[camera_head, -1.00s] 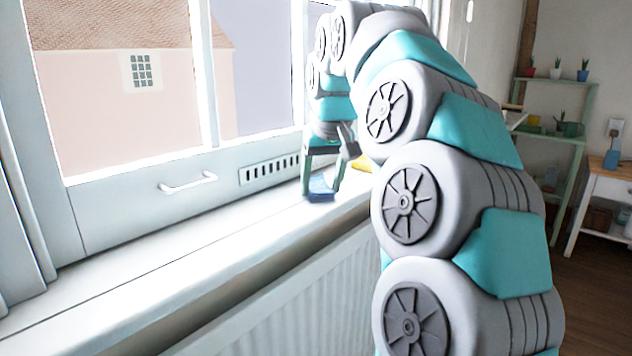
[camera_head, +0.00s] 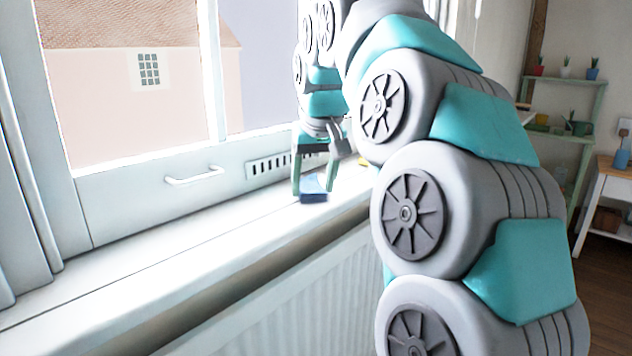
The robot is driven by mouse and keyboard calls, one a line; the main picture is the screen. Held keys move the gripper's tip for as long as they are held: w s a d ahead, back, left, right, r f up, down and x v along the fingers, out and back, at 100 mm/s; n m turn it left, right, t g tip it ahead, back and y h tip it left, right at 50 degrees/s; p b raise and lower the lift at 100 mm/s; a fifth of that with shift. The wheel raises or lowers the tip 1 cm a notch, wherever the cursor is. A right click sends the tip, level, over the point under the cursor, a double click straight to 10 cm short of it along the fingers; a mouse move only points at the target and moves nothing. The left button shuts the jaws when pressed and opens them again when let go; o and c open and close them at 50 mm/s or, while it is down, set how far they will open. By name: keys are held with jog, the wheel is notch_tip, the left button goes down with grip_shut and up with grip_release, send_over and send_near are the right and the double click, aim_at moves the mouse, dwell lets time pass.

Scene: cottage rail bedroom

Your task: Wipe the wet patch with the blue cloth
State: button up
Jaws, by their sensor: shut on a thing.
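The blue cloth (camera_head: 314,190) is at the window sill (camera_head: 215,232), low between the fingers of my gripper (camera_head: 312,186). My gripper points down and is shut on the cloth. The cloth appears to touch the sill, though I cannot be sure of the contact. I cannot make out the wet patch on the pale, glossy sill; part of the sill on the right is hidden behind my arm.
The window frame with a white handle (camera_head: 194,175) and a slotted vent rises behind the sill. A white radiator (camera_head: 270,305) is below it. A green shelf (camera_head: 560,135) with small pots and a wooden-topped table (camera_head: 615,170) stand at the right. The sill's left part is clear.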

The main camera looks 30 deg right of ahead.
jog(key=shift+w+d+p, duration=0.25)
jog(key=shift+d, duration=0.5)
jog(key=shift+w+d+p, duration=0.2)
jog(key=shift+w+d, duration=0.05)
jog(key=shift+d, duration=0.5)
jog(key=shift+w+d, duration=0.1)
jog(key=shift+d, duration=0.15)
jog(key=shift+d+f, duration=0.1)
jog(key=shift+f, duration=0.15)
jog(key=shift+s+a+b, duration=0.15)
jog(key=shift+s+a, duration=0.1)
jog(key=shift+a, duration=0.4)
jog(key=shift+s+a+b, duration=0.2)
jog(key=shift+a, duration=0.45)
jog(key=shift+s+a+b, duration=0.15)
jog(key=shift+s+a, duration=0.1)
jog(key=shift+a, duration=0.4)
jog(key=shift+w+r+p, duration=0.1)
jog(key=shift+r+p, duration=0.7)
jog(key=shift+r, duration=0.6)
jog(key=shift+d+r, duration=0.1)
jog(key=shift+r, duration=1.6)
